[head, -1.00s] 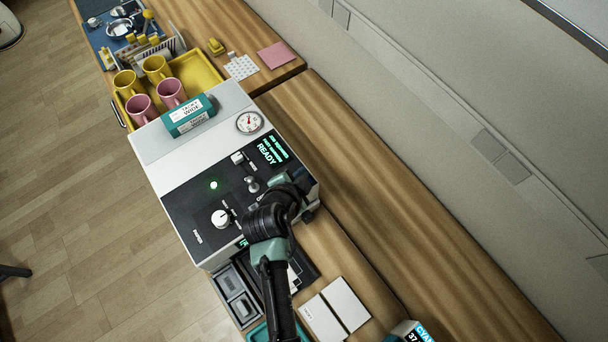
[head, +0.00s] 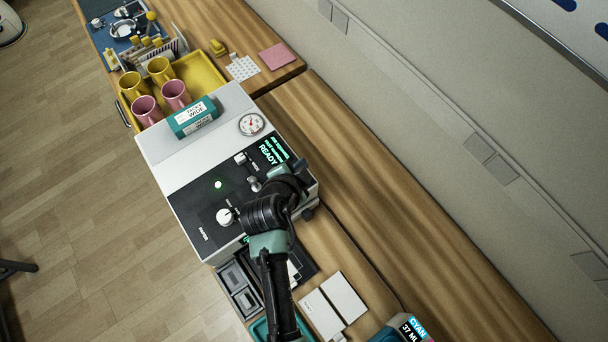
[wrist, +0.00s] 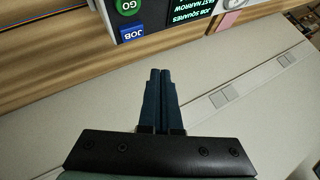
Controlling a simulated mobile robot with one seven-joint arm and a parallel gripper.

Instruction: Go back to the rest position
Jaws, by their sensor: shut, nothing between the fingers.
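My gripper (wrist: 163,75) shows in the wrist view with its two dark fingers pressed together and nothing between them. The fingers stand out against the grey wall and touch nothing that I can see. In the head view my dark and teal arm reaches up from the bottom over the front right part of the white press machine (head: 190,160); the fingertips cannot be made out there. The machine's display (head: 274,151) reads READY, and a green light glows on its black panel. In the wrist view, the green GO button (wrist: 128,6) and blue JOB label (wrist: 132,31) are at the top.
A yellow tray (head: 206,73) with yellow and pink mugs stands beyond the machine. A teal box (head: 192,118) sits on the machine top. White pads (head: 343,296) and a cyan-labelled bottle (head: 411,329) are near the bottom. The wood counter (head: 400,220) to the right is clear.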

